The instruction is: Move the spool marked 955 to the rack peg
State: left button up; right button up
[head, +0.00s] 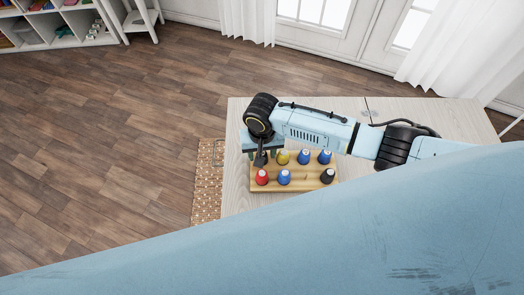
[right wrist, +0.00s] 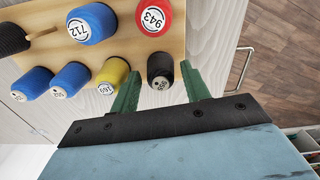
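A wooden rack (head: 296,185) holds two rows of coloured spools on the table. A black spool (right wrist: 160,70) stands at the end of one row. Its label is foreshortened and I cannot read it surely. My right gripper (right wrist: 160,84) is open, with a green finger on each side of this spool and small gaps showing. In the head view my right gripper (head: 261,156) is at the rack's back left corner. A bare rack peg (right wrist: 43,34) shows between the blue spool marked 712 (right wrist: 91,24) and another black spool (right wrist: 12,38). My left gripper is not visible.
In the same row as the gripped-around spool stand a yellow spool (right wrist: 113,75) and two blue spools (right wrist: 70,79). A red spool marked 943 (right wrist: 153,17) is close to my fingers. The pale table (head: 240,195) is clear left of the rack. A woven mat (head: 207,185) lies beyond its edge.

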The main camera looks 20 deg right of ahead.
jog(key=shift+o, duration=1.1)
notch_tip(320, 180, up, 14)
jog(key=p, duration=0.2)
jog(key=shift+f, duration=0.25)
